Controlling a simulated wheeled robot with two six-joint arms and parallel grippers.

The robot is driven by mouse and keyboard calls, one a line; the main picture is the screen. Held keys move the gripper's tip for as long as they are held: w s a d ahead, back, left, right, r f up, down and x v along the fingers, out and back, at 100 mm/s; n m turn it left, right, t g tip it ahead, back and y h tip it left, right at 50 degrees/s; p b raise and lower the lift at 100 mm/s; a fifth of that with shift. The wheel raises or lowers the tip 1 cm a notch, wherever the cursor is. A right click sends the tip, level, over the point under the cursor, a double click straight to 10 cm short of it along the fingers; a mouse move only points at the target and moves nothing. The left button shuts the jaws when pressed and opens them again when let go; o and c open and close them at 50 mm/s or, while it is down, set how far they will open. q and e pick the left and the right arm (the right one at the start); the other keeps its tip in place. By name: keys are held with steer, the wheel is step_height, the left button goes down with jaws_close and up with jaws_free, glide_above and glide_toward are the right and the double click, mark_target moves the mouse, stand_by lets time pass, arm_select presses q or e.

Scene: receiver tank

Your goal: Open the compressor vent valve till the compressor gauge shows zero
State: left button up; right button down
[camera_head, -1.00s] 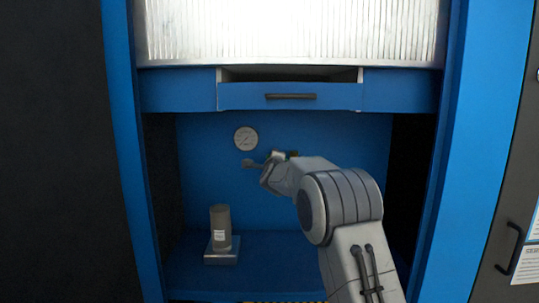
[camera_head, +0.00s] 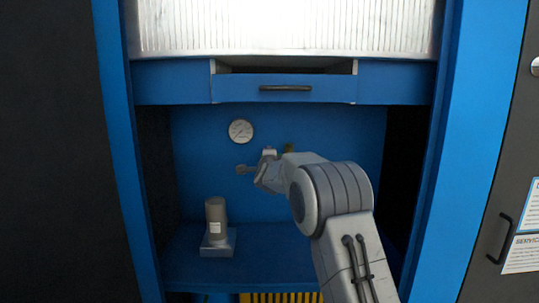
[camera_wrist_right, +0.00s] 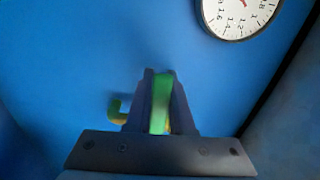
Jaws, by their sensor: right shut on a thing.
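The gauge (camera_head: 241,131) is a round white dial on the blue back wall. In the right wrist view the gauge (camera_wrist_right: 238,12) is cut off by the top edge; part of a red needle shows, but I cannot read its value. My right gripper (camera_head: 262,170) is just below and right of the gauge. In the wrist view my right gripper (camera_wrist_right: 160,95) is shut on a green valve handle (camera_wrist_right: 160,105), seen edge-on between the fingers. A small green and yellow hooked part (camera_wrist_right: 117,110) shows left of the fingers. My left gripper is not in view.
A grey cylinder (camera_head: 216,217) stands on a pale block (camera_head: 217,245) at the lower left of the bay. A blue drawer (camera_head: 285,88) with a black handle is above. Blue cabinet walls close in the bay on both sides. A yellow-black grille (camera_head: 280,297) shows below.

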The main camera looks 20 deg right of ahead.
steer(key=c, duration=0.8)
jaws_free()
steer(key=shift+f, duration=0.1)
steer(key=v, duration=1)
steer(key=shift+s+a, duration=0.1)
steer(key=shift+s, duration=0.15)
